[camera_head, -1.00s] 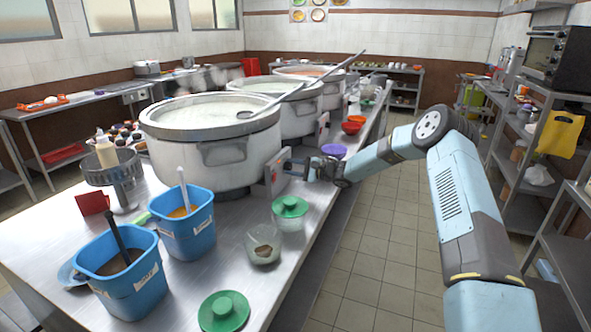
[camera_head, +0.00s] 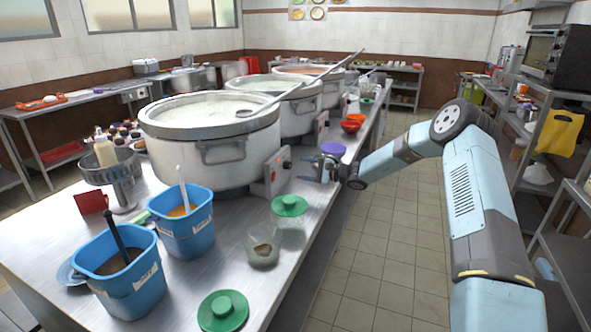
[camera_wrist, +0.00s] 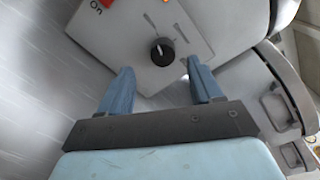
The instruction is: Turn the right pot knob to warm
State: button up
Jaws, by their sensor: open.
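The nearest large steel pot (camera_head: 215,160) stands on the counter, with a pale control panel (camera_head: 272,178) on its right side. In the wrist view the panel (camera_wrist: 120,35) carries a round black knob (camera_wrist: 162,52) with a light pointer mark directed roughly up the picture; the setting it marks is not readable. A red switch (camera_wrist: 106,3) marked "On" and a small orange light (camera_wrist: 183,3) are at the panel's upper edge. My gripper (camera_head: 312,166) is open and empty, apart from the panel and to its right. In the wrist view its blue fingers lie below the knob, one to either side.
Two more large pots (camera_head: 290,108) (camera_head: 308,72) stand behind in a row. Blue tubs (camera_head: 186,222), a glass jar (camera_head: 262,250) and green lids (camera_head: 223,310) occupy the front of the counter (camera_head: 190,285). A purple bowl (camera_head: 333,149) is close behind my gripper.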

jog(key=v, duration=0.8)
jog(key=shift+s+f, duration=0.1)
jog(key=shift+f, duration=0.05)
jog(key=s+r+n+g+h, duration=0.2)
jog(key=s+r+n+h, duration=0.2)
jog(key=s+r, duration=0.65)
jog(key=s+r+n+g+h, duration=0.35)
jog(key=s+r, duration=0.35)
jog(key=s, duration=0.6)
jog(key=s+d+r+t+h, duration=0.1)
jog(key=s+d+r+h, duration=0.2)
jog(key=s, duration=0.7)
jog(key=s+d+r+n+t+h, duration=0.1)
jog(key=s+d+r+t+h, duration=0.1)
jog(key=s+d, duration=0.6)
jog(key=s+d+r+n+t+h, duration=0.1)
jog(key=s+d+r+h, duration=0.3)
jog(key=s, duration=0.9)
jog(key=shift+d+r+t, duration=0.3)
jog(key=shift+d+t, duration=0.45)
jog(key=shift+d, duration=0.1)
jog(key=shift+n, duration=0.25)
